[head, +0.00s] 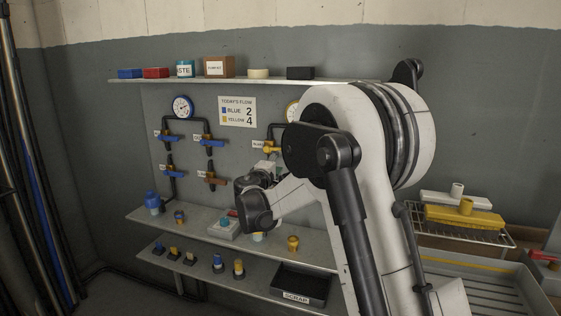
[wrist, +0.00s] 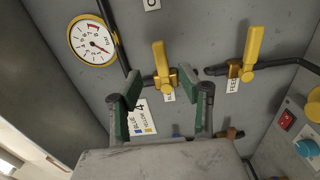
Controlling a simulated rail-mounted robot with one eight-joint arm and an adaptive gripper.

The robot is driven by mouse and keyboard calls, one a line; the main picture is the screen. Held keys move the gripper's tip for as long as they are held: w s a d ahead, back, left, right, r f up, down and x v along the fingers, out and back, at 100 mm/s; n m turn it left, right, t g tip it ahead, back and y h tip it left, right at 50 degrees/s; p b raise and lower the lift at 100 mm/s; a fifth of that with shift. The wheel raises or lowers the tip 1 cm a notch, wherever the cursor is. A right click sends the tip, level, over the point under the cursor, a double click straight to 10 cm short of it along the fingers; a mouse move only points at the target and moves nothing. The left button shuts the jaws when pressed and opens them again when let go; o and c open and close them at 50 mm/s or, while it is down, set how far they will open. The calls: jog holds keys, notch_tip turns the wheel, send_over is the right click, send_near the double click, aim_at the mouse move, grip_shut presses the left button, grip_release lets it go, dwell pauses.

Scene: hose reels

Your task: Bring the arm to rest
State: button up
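My gripper (wrist: 163,87) is open in the wrist view, with its two green-padded fingers apart and nothing between them that I can tell is held. A yellow valve handle (wrist: 159,62) stands beyond the fingertips, near the gap between them; whether they touch it is unclear. A second yellow handle (wrist: 250,47) is to the right, by a FEED label. In the head view my arm is reached out toward the wall panel, and its bulk hides most of the gripper and part of the panel.
Blue-handled valves (head: 170,141) and a gauge (head: 182,107) are left of my arm. A lower shelf (head: 200,270) carries several small fittings and a black scrap tray (head: 302,284). An upper shelf (head: 190,80) holds boxes. A wire rack (head: 495,236) with a yellow piece is at right.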

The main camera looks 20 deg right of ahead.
dwell(0.3)
jog(key=s+d+r+m+g+y, duration=0.1)
jog(key=s+m+g+y, duration=0.15)
jog(key=s, duration=0.95)
jog(key=s+d+r+m+g+y, duration=0.15)
jog(key=s+m, duration=0.25)
jog(key=s, duration=0.9)
jog(key=s+a+f+m+g+y, duration=0.1)
jog(key=s+a+f+y, duration=0.1)
jog(key=s, duration=0.7)
jog(key=s+a+f+m+g+y, duration=0.1)
jog(key=s+a+f, duration=0.3)
jog(key=s, duration=0.5)
jog(key=s+a+f+m+g+y, duration=0.1)
jog(key=s+a+f+m+y, duration=0.1)
jog(key=s, duration=0.7)
notch_tip(320, 180, down, 2)
jog(key=a+y, duration=0.1)
jog(key=a, duration=0.1)
jog(key=shift+a+y, duration=0.4)
